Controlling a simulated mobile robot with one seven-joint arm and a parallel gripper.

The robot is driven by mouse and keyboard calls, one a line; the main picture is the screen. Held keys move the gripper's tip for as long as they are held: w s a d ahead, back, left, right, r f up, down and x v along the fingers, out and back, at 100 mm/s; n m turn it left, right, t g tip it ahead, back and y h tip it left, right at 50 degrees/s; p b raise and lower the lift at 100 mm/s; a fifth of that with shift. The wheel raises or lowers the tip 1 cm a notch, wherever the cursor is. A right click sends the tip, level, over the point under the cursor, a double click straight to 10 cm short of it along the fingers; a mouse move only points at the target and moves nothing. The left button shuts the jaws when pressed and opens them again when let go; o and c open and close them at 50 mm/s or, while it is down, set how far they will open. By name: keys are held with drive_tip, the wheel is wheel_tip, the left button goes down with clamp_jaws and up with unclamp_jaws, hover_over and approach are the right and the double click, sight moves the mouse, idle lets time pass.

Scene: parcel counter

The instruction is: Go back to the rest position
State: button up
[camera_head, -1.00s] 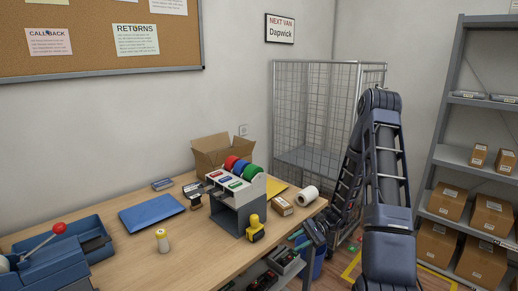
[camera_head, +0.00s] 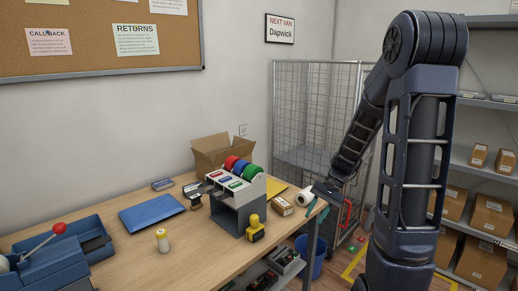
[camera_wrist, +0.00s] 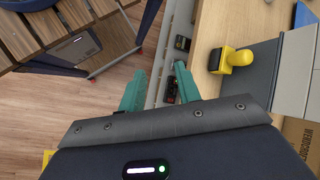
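My gripper (camera_wrist: 160,84) shows two teal fingers set well apart in the wrist view, with nothing between them. In the head view my gripper (camera_head: 315,205) is at the right end of the wooden counter (camera_head: 130,262), close to the white roll (camera_head: 305,197), which it partly covers. My arm stands tall on the right of that view. In the wrist view the counter edge and a lower shelf with dark devices lie below and beyond the fingers.
A wire cage (camera_head: 312,110) stands behind, a parcel rack (camera_head: 480,160) at right. A blue bin (camera_head: 312,262) is under the counter end.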

drive_tip(key=s+d+r+n+t+h, duration=0.1)
drive_tip(key=s+d+r+t+h, duration=0.1)
drive_tip(key=r, duration=0.4)
drive_tip(key=s+d+r+n+t+h, duration=0.1)
drive_tip(key=s+d+r+t+h, duration=0.1)
drive_tip(key=s+r, duration=0.4)
drive_tip(key=s+d+r+t+h, duration=0.2)
drive_tip(key=s+d+r+t, duration=0.2)
drive_tip(key=r, duration=0.2)
drive_tip(key=shift+n+t, duration=0.4)
